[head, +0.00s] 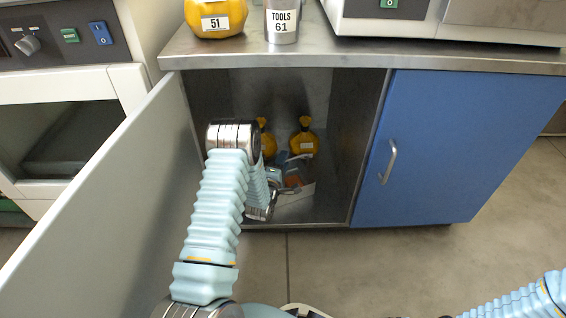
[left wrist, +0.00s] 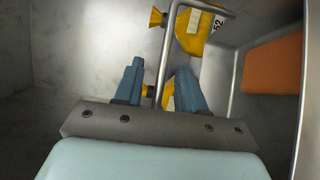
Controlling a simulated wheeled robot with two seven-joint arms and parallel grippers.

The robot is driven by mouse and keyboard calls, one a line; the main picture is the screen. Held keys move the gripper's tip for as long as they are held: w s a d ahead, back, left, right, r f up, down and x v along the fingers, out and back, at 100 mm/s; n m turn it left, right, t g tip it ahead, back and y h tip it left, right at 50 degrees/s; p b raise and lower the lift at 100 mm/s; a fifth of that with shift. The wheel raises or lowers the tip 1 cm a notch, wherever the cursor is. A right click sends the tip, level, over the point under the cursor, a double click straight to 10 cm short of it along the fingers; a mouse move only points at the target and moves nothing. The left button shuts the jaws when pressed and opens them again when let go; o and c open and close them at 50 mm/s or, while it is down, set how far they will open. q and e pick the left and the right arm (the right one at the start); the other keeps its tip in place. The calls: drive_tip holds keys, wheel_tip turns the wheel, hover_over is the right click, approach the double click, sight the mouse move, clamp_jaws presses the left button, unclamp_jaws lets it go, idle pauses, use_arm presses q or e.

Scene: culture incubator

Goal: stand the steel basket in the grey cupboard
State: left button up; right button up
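The grey cupboard (head: 350,140) stands open under the steel counter. The steel basket (head: 298,200) is inside it on the floor, partly hidden by my left arm. My left gripper (head: 286,172) is inside the cupboard at the basket. In the left wrist view its two fingers (left wrist: 160,80) stand apart, with the handle bar between them and gaps visible on both sides. My right gripper is out of view.
Yellow flasks (head: 304,140) stand behind the basket; one also shows in the left wrist view (left wrist: 195,35). The grey door (head: 110,200) is swung open at left. A blue door (head: 440,150) is shut at right. A tools can (head: 282,25) stands on the counter.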

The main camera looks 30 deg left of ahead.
use_arm(q)
drive_tip(key=s+d+p, duration=0.2)
drive_tip(key=s, duration=1)
drive_tip(key=s+d+f+m+g+h, duration=0.35)
drive_tip(key=d+f+m+g, duration=0.45)
drive_tip(key=d, duration=0.4)
drive_tip(key=s+d+f+m+g+h, duration=0.2)
drive_tip(key=s+d+m+g, duration=0.6)
drive_tip(key=s, duration=0.7)
drive_tip(key=d+m+h, duration=0.1)
drive_tip(key=d+m, duration=0.1)
drive_tip(key=d, duration=0.2)
drive_tip(key=shift+s+m+g+h, duration=0.25)
drive_tip(key=shift+m+g+h, duration=0.1)
drive_tip(key=shift+m+g, duration=0.05)
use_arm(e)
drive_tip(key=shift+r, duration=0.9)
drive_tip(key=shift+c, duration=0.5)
